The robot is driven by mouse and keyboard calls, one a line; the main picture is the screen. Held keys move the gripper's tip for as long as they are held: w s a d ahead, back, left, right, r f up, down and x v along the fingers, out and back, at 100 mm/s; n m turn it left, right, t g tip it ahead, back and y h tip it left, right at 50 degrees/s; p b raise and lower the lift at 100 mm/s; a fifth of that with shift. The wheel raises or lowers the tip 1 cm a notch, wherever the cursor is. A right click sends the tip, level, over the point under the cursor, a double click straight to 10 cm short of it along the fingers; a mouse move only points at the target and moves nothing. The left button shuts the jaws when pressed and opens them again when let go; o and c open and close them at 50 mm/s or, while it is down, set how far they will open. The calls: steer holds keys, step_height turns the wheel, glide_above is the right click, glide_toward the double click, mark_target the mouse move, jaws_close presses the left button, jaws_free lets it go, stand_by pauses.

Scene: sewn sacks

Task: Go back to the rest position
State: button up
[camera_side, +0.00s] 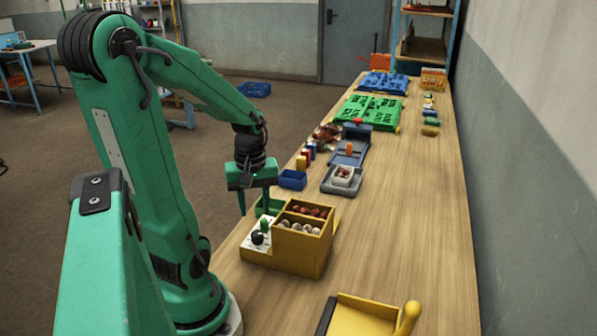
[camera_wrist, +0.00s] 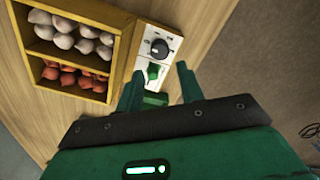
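My gripper (camera_side: 254,203) is at the end of my green arm, above the near left part of the wooden bench (camera_side: 400,240). Its two fingers are apart, with nothing held between them; they also show apart in the wrist view (camera_wrist: 160,85). Below and beside it is a yellow wooden box (camera_side: 300,262) with compartments of pale and reddish sacks. A white panel with a black knob (camera_wrist: 159,48) and a green knob (camera_wrist: 153,72) adjoins the box. The green knob appears near the gap between the fingers, seemingly untouched.
A blue bin (camera_side: 292,180) and a grey scale (camera_side: 341,181) stand farther back. A yellow tray (camera_side: 362,318) is at the front.

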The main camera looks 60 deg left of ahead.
steer(key=w+d+r+m+t, duration=0.2)
steer(key=d+r+m, duration=0.3)
steer(key=d+m, duration=0.3)
steer(key=w+d+r+m+t, duration=0.2)
steer(key=d+r+m+t, duration=0.1)
steer(key=d+r+m, duration=0.3)
steer(key=shift+d+r+m+t, duration=0.2)
steer(key=shift+d+m+t, duration=0.1)
steer(key=shift+d+m, duration=0.75)
steer(key=shift+d, duration=0.1)
